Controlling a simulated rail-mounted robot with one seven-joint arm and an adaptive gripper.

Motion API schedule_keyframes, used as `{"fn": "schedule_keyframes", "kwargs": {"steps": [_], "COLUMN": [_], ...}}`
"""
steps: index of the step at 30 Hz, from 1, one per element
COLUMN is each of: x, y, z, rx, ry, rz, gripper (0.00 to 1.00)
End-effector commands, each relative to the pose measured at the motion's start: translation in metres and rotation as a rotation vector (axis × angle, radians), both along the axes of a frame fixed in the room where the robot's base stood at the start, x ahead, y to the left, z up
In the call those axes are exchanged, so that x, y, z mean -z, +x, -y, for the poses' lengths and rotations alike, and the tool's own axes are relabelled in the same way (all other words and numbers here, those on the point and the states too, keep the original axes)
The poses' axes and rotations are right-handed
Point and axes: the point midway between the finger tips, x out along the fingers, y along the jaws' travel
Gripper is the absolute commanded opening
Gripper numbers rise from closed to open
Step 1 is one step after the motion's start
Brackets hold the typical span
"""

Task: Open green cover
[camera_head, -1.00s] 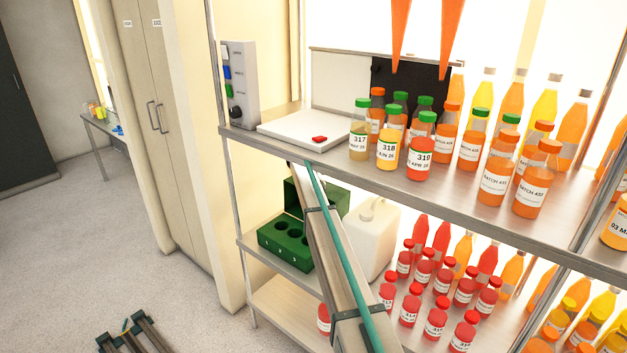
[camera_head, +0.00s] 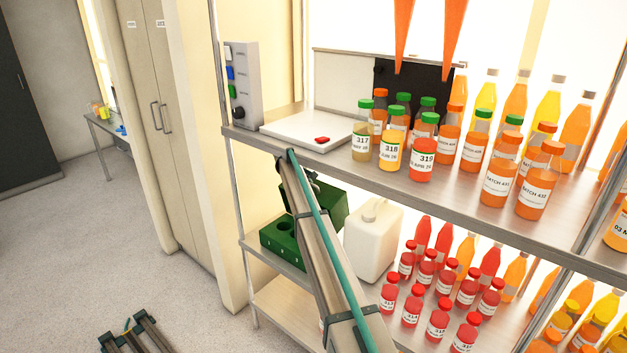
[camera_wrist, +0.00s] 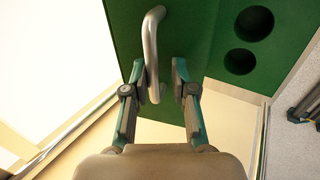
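The green box (camera_head: 285,243) sits on the middle shelf at the left, with round holes in its top. My arm hides part of it in the head view. A darker green part, which looks like the cover (camera_head: 331,204), stands higher behind the holes. In the wrist view the green cover (camera_wrist: 185,35) carries a curved silver handle (camera_wrist: 152,45). My gripper (camera_wrist: 158,76) is open, with one fingertip on each side of the handle's lower part. I cannot tell whether either finger touches it. Two holes (camera_wrist: 254,23) show to the right.
A white jug (camera_head: 373,240) stands right of the green box, with several red-capped bottles (camera_head: 437,318) beyond it. The upper shelf (camera_head: 300,150) above holds juice bottles, a white plate device (camera_head: 290,128) and a control box (camera_head: 242,85). Open floor (camera_head: 80,230) lies to the left.

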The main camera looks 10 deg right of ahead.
Motion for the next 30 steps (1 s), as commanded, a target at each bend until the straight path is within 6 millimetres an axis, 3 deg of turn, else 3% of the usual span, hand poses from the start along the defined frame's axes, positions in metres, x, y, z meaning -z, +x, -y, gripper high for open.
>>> {"fn": "schedule_keyframes", "kwargs": {"steps": [3,10,30], "x": [0.002,0.001,-0.007], "y": [-0.017,-0.033,-0.038], "z": [-0.019,-0.04,-0.046], "rx": [-0.003,-0.001,0.0], "ry": [0.0,0.0,-0.001], "rz": [-0.001,0.0,0.001], "gripper": [0.23,0.23,0.23]}}
